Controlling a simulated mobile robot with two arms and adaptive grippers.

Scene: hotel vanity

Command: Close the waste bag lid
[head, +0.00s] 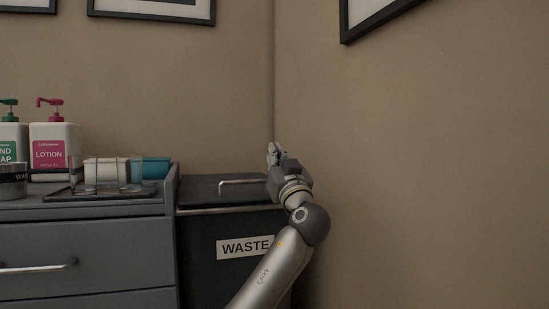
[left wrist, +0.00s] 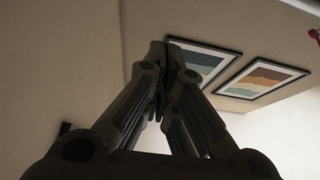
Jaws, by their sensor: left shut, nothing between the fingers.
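The waste bin (head: 222,262) is dark with a white WASTE label and stands right of the drawer cabinet. Its dark lid (head: 200,190) lies flat across the top, with a light bar handle (head: 240,182). My left gripper (head: 272,150) is above the lid's right end, by the wall corner, with its fingers pointing up. It is shut and empty. My arm hides the right part of the bin and lid. My right gripper does not show.
The grey drawer cabinet (head: 90,250) stands left of the bin. On it are a lotion bottle (head: 52,148), another pump bottle, a jar (head: 12,180) and a tray with clear cups and a blue box (head: 156,169). The bare wall (head: 420,180) is close on the right.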

